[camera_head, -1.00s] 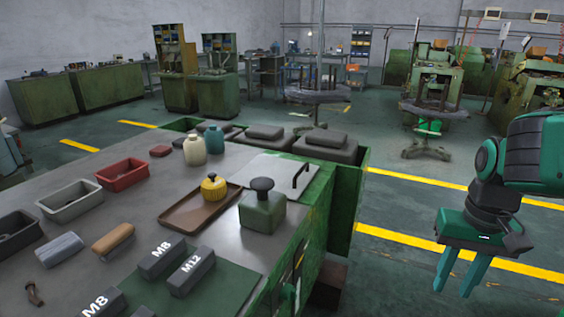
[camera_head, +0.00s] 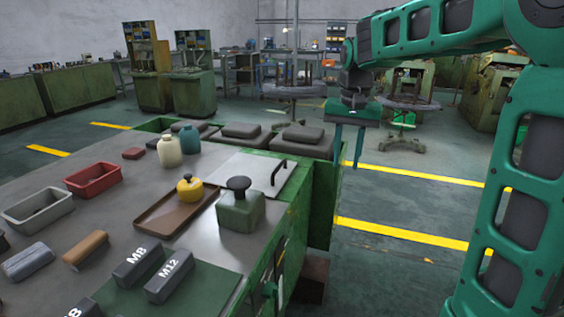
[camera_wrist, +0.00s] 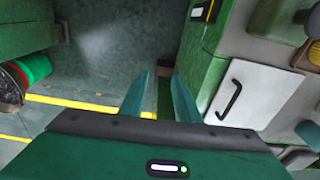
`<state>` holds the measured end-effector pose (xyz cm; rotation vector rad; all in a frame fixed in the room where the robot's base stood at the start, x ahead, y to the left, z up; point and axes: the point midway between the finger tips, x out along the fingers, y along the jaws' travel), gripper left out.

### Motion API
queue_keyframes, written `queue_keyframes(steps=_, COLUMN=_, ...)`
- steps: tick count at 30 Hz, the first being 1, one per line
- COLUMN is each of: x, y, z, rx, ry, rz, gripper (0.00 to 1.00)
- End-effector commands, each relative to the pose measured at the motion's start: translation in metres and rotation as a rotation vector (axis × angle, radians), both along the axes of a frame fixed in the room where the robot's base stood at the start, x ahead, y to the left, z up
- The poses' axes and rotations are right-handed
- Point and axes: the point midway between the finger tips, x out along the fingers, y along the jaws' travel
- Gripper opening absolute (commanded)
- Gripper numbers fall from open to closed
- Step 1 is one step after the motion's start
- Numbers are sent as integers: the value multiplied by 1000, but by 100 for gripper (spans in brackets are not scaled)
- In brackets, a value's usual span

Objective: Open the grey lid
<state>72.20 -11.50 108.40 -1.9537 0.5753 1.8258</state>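The grey lid (camera_head: 239,174) is a flat light-grey plate with a black bar handle (camera_head: 278,173), set in the right side of the bench top behind the green square jar. It lies flat and closed. It also shows in the wrist view (camera_wrist: 262,85), right of my fingers, with its handle (camera_wrist: 229,100) facing me. My gripper (camera_head: 347,160) hangs fingers down beyond the bench's right edge, to the right of the lid and apart from it. In the wrist view my gripper (camera_wrist: 160,95) is open, with nothing between its fingers.
The green jar with a dark knob (camera_head: 240,208) stands close in front of the lid. A brown tray (camera_head: 160,222) with a yellow pot (camera_head: 190,188) is to its left. Grey lidded bins (camera_head: 301,140) stand behind the lid. Floor right of the bench is clear.

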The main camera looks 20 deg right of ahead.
Motion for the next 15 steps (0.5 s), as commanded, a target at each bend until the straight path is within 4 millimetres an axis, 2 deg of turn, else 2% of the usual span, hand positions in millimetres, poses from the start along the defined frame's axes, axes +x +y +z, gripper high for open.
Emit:
queue_keyframes(steps=1, x=29, y=12, z=2, rx=15, ry=-5, rz=3, gripper=29)
queue_keyframes(steps=3, x=65, y=32, z=7, rx=42, ry=-17, rz=2, gripper=29)
queue_keyframes(steps=6, x=108, y=57, z=11, rx=84, ry=-29, rz=-5, gripper=29)
queue_keyframes(steps=10, x=148, y=83, z=15, rx=137, ry=-41, rz=-18, gripper=29)
queue_keyframes(steps=15, x=175, y=100, z=17, rx=178, ry=-49, rz=-30, gripper=29)
